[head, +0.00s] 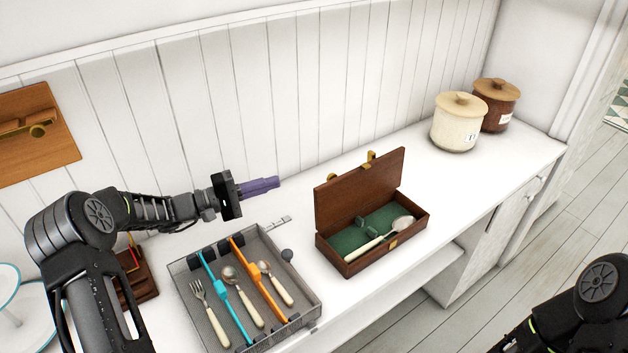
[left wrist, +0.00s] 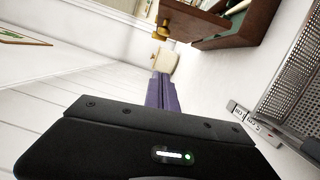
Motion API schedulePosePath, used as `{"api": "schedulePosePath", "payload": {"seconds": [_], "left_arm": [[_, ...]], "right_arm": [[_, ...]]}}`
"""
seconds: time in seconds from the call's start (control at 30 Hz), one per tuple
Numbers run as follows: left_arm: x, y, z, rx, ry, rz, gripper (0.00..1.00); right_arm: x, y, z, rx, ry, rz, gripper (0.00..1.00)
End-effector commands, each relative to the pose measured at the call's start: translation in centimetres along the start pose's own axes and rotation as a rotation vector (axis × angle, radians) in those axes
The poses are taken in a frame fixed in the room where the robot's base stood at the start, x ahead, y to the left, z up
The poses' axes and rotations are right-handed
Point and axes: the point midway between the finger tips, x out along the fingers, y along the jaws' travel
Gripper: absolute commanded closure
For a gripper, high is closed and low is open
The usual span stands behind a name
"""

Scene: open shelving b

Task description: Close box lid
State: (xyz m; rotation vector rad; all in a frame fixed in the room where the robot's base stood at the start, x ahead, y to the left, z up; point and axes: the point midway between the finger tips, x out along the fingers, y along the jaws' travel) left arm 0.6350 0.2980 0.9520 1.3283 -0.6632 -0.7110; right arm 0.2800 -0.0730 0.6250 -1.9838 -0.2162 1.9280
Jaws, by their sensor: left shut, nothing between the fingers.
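A dark brown wooden box (head: 348,258) stands on the white counter, its lid (head: 358,192) raised upright at the back. The box has a green lining, and a spoon (head: 385,238) with a pale handle lies in it, its bowl near the right end. The box (left wrist: 235,28) also shows at the top of the left wrist view. My left gripper (head: 262,186), with purple fingers, is shut and empty, left of the lid and apart from it. The fingers (left wrist: 162,92) point away in the left wrist view. My right gripper is out of frame.
A mesh cutlery tray (head: 200,316) with a fork, spoons and coloured dividers stands left of the box. A cream jar (head: 457,124) and a brown jar (head: 497,108) stand at the far right. A panelled wall rises behind; the counter right of the box is clear.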

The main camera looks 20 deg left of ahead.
Motion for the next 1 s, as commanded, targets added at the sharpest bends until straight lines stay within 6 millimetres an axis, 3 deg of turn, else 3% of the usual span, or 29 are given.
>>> {"api": "schedulePosePath", "payload": {"seconds": [0.37, 0.57, 1.0], "left_arm": [[0.2, 0.1, 0.0, 0.000, -0.001, 0.000, 1.00], [1.6, 0.2, 0.1, -0.001, -0.003, 0.001, 1.00], [9.7, 0.3, 0.2, -0.001, -0.003, 0.000, 1.00]], "right_arm": [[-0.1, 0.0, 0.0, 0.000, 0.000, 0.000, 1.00], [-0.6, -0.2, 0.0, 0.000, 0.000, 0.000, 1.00], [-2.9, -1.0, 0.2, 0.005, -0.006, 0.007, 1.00]]}}
